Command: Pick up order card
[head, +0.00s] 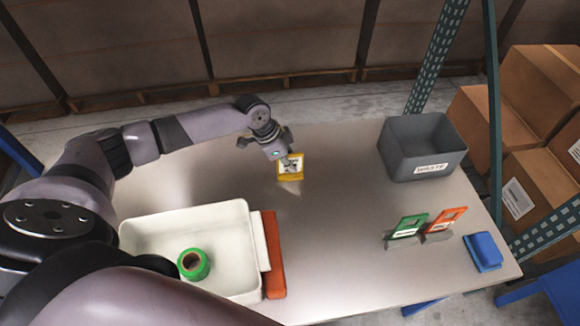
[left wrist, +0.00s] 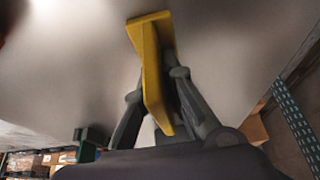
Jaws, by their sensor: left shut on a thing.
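A yellow-framed order card (head: 290,167) with a white printed face is at the far middle of the table in the head view. My left gripper (head: 286,158) is shut on the card at its upper part. In the left wrist view the yellow card (left wrist: 152,75) shows edge-on between the two fingers of the gripper (left wrist: 160,95). A pale patch shows on the table just below the card; I cannot tell whether the card touches the table. A green card (head: 408,226) and an orange card (head: 445,219) stand tilted at the right. My right gripper is not in view.
A grey bin (head: 422,150) labelled WASTE stands at the back right. A blue block (head: 483,251) lies near the right edge. A white tray (head: 190,225) holds a green roll (head: 194,264), with an orange-red bar (head: 273,255) beside it. The middle of the table (head: 335,230) is clear.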

